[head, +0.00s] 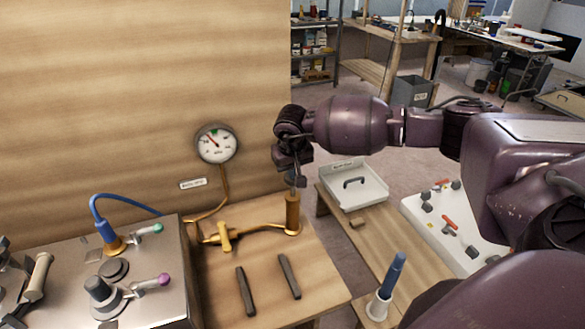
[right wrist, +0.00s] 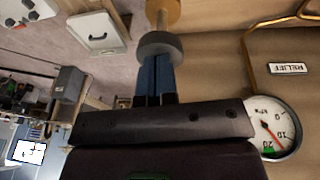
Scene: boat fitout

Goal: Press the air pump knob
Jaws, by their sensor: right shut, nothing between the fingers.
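The air pump is an upright brass cylinder (head: 292,215) on the wooden bench, joined to a brass pipe. Its grey knob (right wrist: 160,45) shows in the right wrist view, on a thin rod above the brass body (right wrist: 163,13). My right gripper (head: 293,178) is over the pump in the head view, pointing down. In the right wrist view its blue-grey fingers (right wrist: 158,68) are shut and empty, with the tips at the knob's top; I cannot tell whether they touch. The gripper mostly hides the knob in the head view. My left gripper is not in view.
A round pressure gauge (head: 216,144) hangs on the wooden wall, above a small label (head: 193,184). A yellow valve handle (head: 224,237) and two dark bars lie left of the pump. A white tray (head: 353,184) stands at right. A metal console (head: 150,254) is at left.

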